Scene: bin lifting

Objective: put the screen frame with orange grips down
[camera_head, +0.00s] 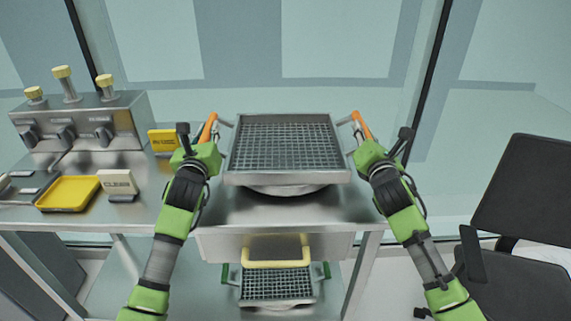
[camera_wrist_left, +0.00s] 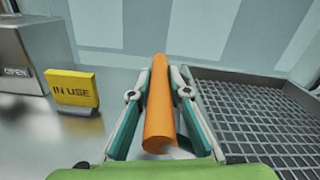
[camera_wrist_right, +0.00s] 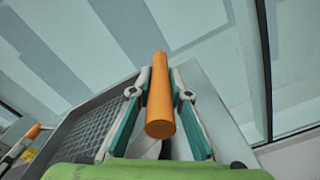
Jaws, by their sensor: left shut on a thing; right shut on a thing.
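The screen frame with orange grips is a square metal frame (camera_head: 288,178) with a wire mesh floor, in the middle of the head view. It also shows at the right of the left wrist view (camera_wrist_left: 262,112) and at the left of the right wrist view (camera_wrist_right: 80,140). My left gripper (camera_head: 210,130) is shut on its left orange grip (camera_wrist_left: 158,105). My right gripper (camera_head: 360,130) is shut on its right orange grip (camera_wrist_right: 160,95). The frame looks about level, over a round metal rim (camera_head: 286,189) that it mostly hides. I cannot tell whether they touch.
A metal bench (camera_head: 230,212) lies beneath. On its left stand a dispenser with knobs (camera_head: 80,122), a yellow tray (camera_head: 68,193), a small white sign (camera_head: 118,183) and a yellow "IN USE" sign (camera_wrist_left: 72,88). A green-gripped screen (camera_head: 276,284) sits lower down. A black chair (camera_head: 525,200) is right.

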